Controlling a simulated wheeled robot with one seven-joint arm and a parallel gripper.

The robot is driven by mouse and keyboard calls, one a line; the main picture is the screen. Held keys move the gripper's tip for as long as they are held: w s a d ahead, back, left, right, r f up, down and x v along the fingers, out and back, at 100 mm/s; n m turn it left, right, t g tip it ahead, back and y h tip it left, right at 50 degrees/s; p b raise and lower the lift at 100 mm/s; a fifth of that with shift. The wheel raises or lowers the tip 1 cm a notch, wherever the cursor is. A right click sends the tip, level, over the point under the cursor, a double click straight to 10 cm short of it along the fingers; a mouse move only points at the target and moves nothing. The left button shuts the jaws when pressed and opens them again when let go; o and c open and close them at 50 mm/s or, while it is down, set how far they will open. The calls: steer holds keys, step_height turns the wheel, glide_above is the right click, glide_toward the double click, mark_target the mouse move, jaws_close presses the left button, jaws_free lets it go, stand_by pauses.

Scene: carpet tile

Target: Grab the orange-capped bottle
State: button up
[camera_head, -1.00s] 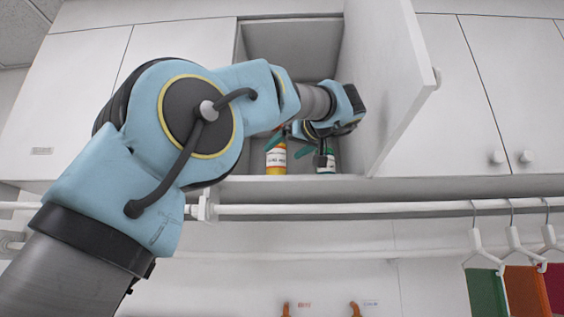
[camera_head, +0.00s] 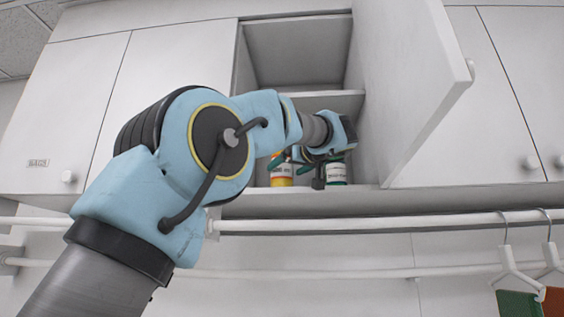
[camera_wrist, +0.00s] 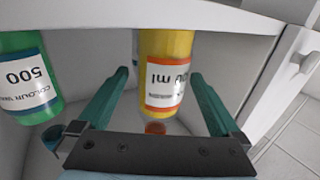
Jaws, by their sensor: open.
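The yellow bottle (camera_head: 282,180) with a white label stands in the open cabinet. In the wrist view, which is upside down, the yellow bottle (camera_wrist: 166,50) shows its orange cap (camera_wrist: 155,128) toward my gripper. My gripper (camera_wrist: 158,76) is open, with one green finger on each side of the bottle in that picture. I cannot tell how deep the bottle sits between the fingers. No finger is seen touching it. In the head view my gripper (camera_head: 299,164) is at the bottles and partly covers them; the orange cap is hard to make out there.
A green bottle (camera_head: 337,173) stands right of the yellow one; the wrist view shows it at the left (camera_wrist: 28,78). The cabinet door (camera_head: 420,90) hangs open on the right. An inner shelf (camera_head: 335,103) is above. A white rail (camera_head: 370,222) runs below the cabinet.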

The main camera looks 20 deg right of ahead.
steer(key=w+p, duration=0.1)
steer(key=w, duration=0.2)
steer(key=shift+w+a+r+p, duration=0.1)
steer(key=shift+a+r+p, duration=0.1)
steer(key=shift+p, duration=0.2)
steer(key=shift+w+f, duration=0.15)
steer(key=shift+c, duration=0.4)
jaws_close()
